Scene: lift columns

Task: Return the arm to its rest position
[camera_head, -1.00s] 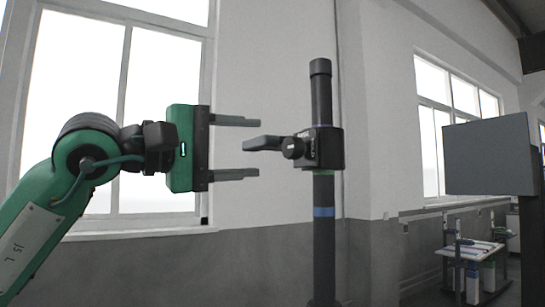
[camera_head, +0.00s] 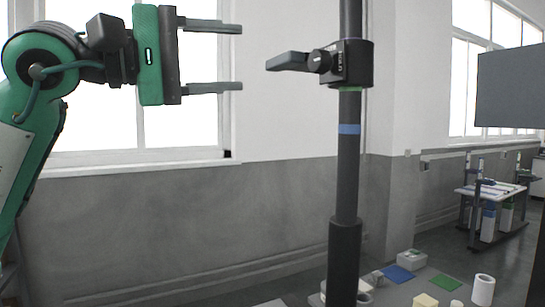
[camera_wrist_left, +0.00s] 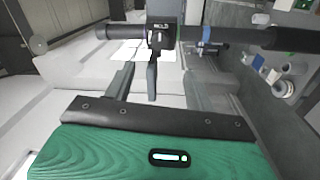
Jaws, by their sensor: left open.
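My left gripper (camera_head: 240,58) is open and empty, with its green palm and two grey fingers pointing right. It is level with the clamp handle (camera_head: 288,61) and a short gap apart from it. The handle sticks out left from a black clamp (camera_head: 352,63) on a dark upright column (camera_head: 347,185). The column has a green band right under the clamp and a blue band lower down. In the left wrist view the handle (camera_wrist_left: 152,80) points toward the space between the open fingers. My right gripper is not in view.
A dark panel (camera_head: 510,88) stands at the right. Blue (camera_head: 397,273) and green (camera_head: 446,283) mats and several small white items lie on the floor near the column. A worktable (camera_head: 490,190) stands at the back right. Windows and a grey wall are behind the gripper.

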